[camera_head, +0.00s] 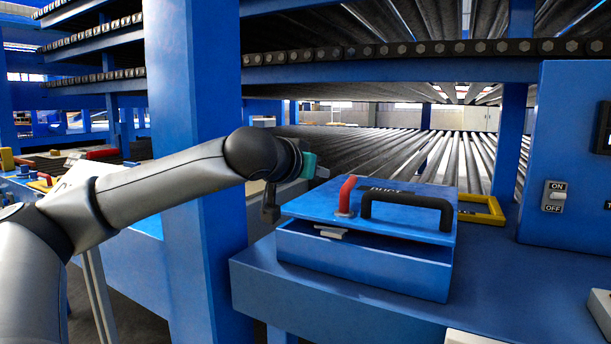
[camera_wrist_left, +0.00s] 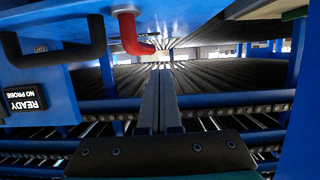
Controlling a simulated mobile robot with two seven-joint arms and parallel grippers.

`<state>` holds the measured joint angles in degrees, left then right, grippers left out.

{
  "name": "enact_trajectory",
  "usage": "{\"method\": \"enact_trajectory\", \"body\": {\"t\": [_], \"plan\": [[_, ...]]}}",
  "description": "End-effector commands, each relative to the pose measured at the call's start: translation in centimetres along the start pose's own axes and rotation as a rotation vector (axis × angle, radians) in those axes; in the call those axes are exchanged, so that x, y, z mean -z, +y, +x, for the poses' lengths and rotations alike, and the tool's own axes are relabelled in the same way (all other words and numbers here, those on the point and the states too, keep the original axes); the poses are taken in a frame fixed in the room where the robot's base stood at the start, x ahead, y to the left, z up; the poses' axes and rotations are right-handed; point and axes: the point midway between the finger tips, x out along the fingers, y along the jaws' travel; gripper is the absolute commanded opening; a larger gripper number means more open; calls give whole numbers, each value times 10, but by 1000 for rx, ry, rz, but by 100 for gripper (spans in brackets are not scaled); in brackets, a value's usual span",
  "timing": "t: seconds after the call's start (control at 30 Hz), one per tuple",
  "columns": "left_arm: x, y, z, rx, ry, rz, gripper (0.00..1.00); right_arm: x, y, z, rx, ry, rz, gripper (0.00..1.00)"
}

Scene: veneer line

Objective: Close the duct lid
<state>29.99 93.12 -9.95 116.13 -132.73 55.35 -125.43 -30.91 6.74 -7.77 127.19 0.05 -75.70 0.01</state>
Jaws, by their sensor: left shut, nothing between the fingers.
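The blue duct box (camera_head: 362,262) stands on a blue bench, its blue lid (camera_head: 340,192) above it. A dark gap shows between the lid and the box's front rim, so the lid is not flush. The lid carries a black handle (camera_head: 407,201) and an upright red lever (camera_head: 345,196); both show at the top in the wrist view, handle (camera_wrist_left: 60,62) and red lever (camera_wrist_left: 130,34). My left gripper (camera_head: 322,172) is shut and empty, near the lid's far left corner. Its closed fingers (camera_wrist_left: 160,75) point toward the rollers; contact with the lid cannot be told.
A small pale piece (camera_head: 331,232) sits in the gap at the box front. A yellow frame (camera_head: 484,212) lies behind the box. A blue panel with an ON/OFF switch (camera_head: 555,196) stands right. A blue post (camera_head: 195,130) rises left. Rollers (camera_head: 390,148) fill the back. Bench right front is mostly clear.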

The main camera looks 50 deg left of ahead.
Motion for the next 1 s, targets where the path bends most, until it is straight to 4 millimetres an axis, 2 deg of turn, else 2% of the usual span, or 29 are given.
{"method": "enact_trajectory", "body": {"t": [0.07, 0.57, 1.0], "plan": [[6, -1, -3, 1, 0, 1, 0, 2, 1, 2, -2, 0, 2, 57], [40, -3, -20, 2, 1, 0, 0, -30, -3, 47, 6, -78, -2, 57], [22, -3, -35, 3, 3, 2, 0, 1, -1, 8, 1, 4, 2, 57]]}}
